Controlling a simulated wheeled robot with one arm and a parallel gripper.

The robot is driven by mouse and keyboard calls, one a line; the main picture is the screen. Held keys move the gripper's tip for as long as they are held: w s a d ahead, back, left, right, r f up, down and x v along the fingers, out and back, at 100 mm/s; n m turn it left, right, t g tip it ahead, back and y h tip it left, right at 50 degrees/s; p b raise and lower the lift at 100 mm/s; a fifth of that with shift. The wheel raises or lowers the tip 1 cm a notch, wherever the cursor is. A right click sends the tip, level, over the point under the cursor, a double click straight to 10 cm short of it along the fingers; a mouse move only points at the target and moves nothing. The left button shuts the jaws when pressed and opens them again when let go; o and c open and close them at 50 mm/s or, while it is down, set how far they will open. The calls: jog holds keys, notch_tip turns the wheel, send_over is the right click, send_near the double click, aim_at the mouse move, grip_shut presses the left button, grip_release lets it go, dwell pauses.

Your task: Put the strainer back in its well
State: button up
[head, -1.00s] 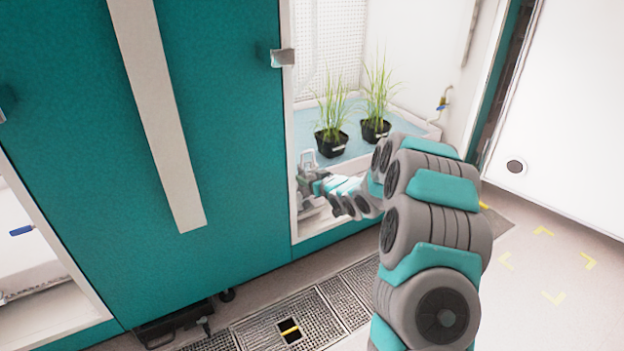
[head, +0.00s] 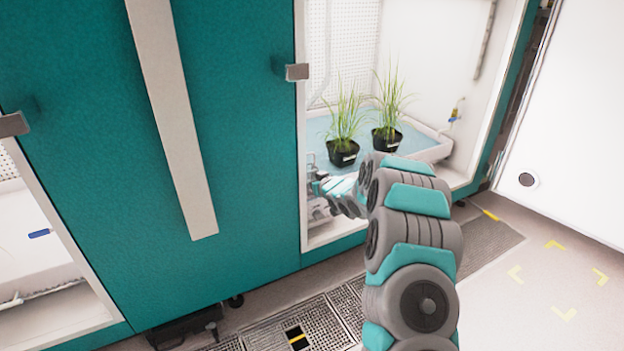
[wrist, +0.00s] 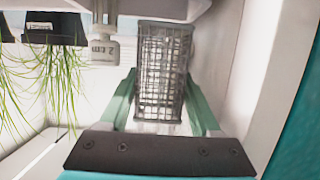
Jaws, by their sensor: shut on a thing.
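The strainer (wrist: 163,70) is a grey mesh basket, seen in the wrist view between my gripper's two fingers. My gripper (wrist: 160,103) is shut on it. In the head view my gripper (head: 318,187) is small, inside the lower left corner of the open chamber, and the strainer cannot be made out clearly there. I cannot tell whether this is the strainer's well.
Two potted plants (head: 343,152) (head: 387,138) stand on a blue tray (head: 425,148) in the chamber, right of my gripper. The teal cabinet front (head: 245,130) closes off the left. A grey fitting (wrist: 102,46) hangs close to the strainer. Floor on the right is clear.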

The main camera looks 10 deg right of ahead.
jog(key=shift+w+r+p, duration=0.1)
jog(key=shift+w+p, duration=0.05)
jog(key=shift+p, duration=0.15)
jog(key=shift+w+a, duration=0.1)
jog(key=shift+w, duration=0.15)
jog(key=shift+p, duration=0.7)
dwell(0.8)
dwell(0.5)
jog(key=shift+f+b, duration=0.7)
jog(key=shift+f, duration=1.85)
jog(key=shift+f, duration=0.1)
jog(key=shift+f, duration=0.7)
jog(key=shift+r+p, duration=1.1)
jog(key=shift+r, duration=1.5)
